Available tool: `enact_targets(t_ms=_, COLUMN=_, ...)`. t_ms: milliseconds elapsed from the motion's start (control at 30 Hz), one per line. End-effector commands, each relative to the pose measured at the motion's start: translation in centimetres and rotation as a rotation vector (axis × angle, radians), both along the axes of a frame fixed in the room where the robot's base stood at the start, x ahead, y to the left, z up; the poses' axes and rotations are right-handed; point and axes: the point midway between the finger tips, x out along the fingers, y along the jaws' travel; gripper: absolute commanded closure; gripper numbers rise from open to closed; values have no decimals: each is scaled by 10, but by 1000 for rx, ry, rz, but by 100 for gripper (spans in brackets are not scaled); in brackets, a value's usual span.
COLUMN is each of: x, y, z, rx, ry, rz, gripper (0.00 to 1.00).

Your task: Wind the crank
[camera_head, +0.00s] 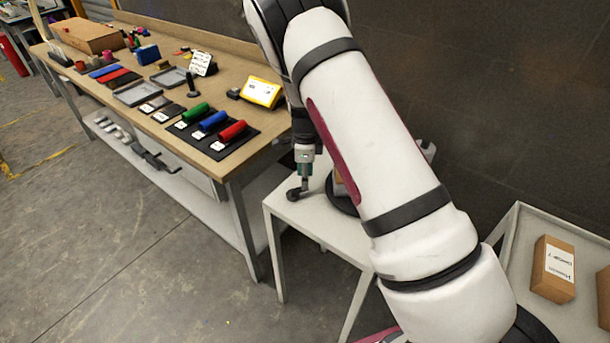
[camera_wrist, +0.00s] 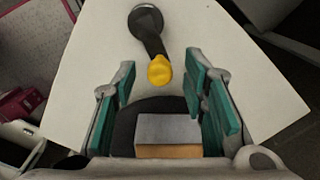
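The crank shows in the wrist view as a dark arm (camera_wrist: 150,38) with a round dark end and a yellow knob (camera_wrist: 160,70). In the head view its dark arm (camera_head: 300,190) lies at the left corner of a small white table (camera_head: 315,213). My gripper (camera_head: 304,171) hangs above it, pointing down. In the wrist view my gripper (camera_wrist: 160,82) has its teal fingers wide apart, with the knob in line with the gap near the tips and no contact visible. The knob is hidden in the head view.
A black round base (camera_wrist: 122,125) with a grey-topped block (camera_wrist: 168,130) stands close to the fingers. A workbench (camera_head: 240,178) with coloured tools is at left. A grey tray table (camera_head: 580,315) with cardboard boxes (camera_head: 553,268) is at right. A dark wall stands behind.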

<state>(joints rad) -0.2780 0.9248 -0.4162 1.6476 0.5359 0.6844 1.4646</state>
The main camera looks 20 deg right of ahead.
Motion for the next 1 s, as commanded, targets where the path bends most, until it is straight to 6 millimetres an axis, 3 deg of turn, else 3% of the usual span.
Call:
enact_targets(t_ms=100, x=0, y=0, z=0, rx=0, ry=0, rz=0, gripper=60)
enact_targets(t_ms=267, x=0, y=0, z=0, rx=0, ry=0, rz=0, gripper=97)
enact_targets(t_ms=300, x=0, y=0, z=0, rx=0, ry=0, rz=0, gripper=100)
enact_targets(t_ms=667, x=2, y=0, z=0, rx=0, ry=0, rz=31, gripper=100)
enact_targets(t_ms=1000, x=12, y=2, z=-1, rx=1, ry=-1, rz=242, gripper=100)
